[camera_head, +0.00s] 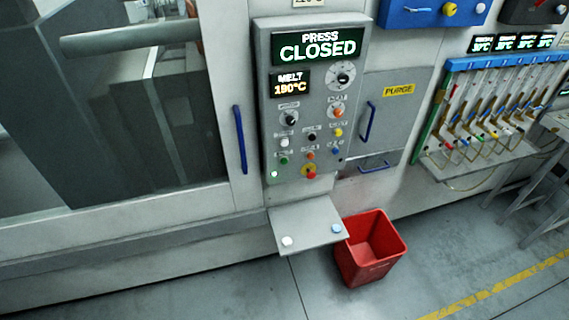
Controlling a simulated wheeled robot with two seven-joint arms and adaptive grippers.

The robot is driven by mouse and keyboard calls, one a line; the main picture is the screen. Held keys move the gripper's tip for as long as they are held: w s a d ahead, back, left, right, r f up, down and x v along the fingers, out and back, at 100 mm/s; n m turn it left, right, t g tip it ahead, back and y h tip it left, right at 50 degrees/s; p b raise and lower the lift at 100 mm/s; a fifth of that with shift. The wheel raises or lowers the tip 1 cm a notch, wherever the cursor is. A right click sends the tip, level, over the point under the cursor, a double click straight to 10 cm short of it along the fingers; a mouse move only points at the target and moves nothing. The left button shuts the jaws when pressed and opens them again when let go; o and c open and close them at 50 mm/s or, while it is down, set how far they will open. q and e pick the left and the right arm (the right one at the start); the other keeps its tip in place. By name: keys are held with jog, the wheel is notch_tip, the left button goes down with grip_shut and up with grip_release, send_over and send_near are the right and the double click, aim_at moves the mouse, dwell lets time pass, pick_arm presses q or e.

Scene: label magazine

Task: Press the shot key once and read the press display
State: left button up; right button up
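The press display (318,46) at the top of the grey control panel (263,80) reads "PRESS CLOSED". Below it a smaller display (290,83) reads "MELT" with an orange figure that looks like 180 or 190°C. The panel carries a large dial (342,74), a black knob (290,120), an orange key (338,112), a yellow key (338,132), a green key (284,160), a red button on a yellow ring (311,174) and several other small keys. The key labels are too small to read, so I cannot tell which is the shot key. Neither gripper is in view.
A grey shelf (310,222) with a white button (287,241) and a blue button (336,229) juts out below the panel. A red bin (345,262) stands on the floor. Blue handles (240,140) and a purge door (396,110) flank the panel. Floor in front is clear.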

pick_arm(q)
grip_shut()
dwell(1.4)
